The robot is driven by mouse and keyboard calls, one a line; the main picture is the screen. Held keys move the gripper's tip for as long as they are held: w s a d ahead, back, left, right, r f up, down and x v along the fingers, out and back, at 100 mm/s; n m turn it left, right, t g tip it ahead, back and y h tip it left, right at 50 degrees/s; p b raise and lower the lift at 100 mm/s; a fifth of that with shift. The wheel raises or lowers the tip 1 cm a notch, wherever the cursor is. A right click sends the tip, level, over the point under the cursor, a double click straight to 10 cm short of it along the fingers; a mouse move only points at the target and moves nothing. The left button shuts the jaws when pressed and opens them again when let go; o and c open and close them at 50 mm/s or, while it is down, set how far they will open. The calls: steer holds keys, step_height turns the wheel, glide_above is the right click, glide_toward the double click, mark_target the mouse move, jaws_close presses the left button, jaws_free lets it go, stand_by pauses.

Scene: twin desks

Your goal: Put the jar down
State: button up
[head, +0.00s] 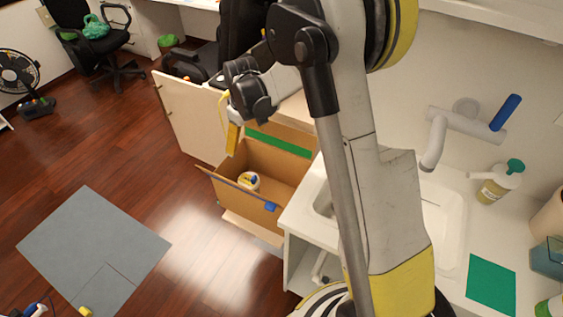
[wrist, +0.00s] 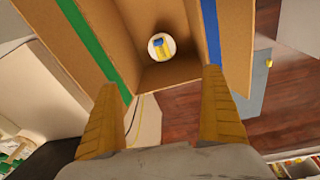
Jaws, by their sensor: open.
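The jar (head: 248,181), white and round with blue and yellow on it, lies inside an open cardboard box (head: 228,192). In the wrist view the jar (wrist: 155,42) shows deep in the box, beyond my fingertips and apart from them. My gripper (head: 232,138) is above the box near its back left side. In the wrist view my gripper (wrist: 160,87) has its two yellow fingers wide apart with nothing between them. I cannot tell whether the jar stands upright.
The box has a green strip (head: 279,142) and a blue strip along its flaps. A white sink counter (head: 466,232) stands right of the box, with a soap bottle (head: 495,186) and a green square (head: 491,284). A grey mat (head: 90,245) lies on the open wooden floor at left.

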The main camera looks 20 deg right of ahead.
steer(key=s+r+m+t, duration=0.2)
steer(key=s+r, duration=0.9)
steer(key=r, duration=0.3)
steer(key=s+r+m+t, duration=0.3)
steer(key=s, duration=1.3)
steer(key=shift+m, duration=0.3)
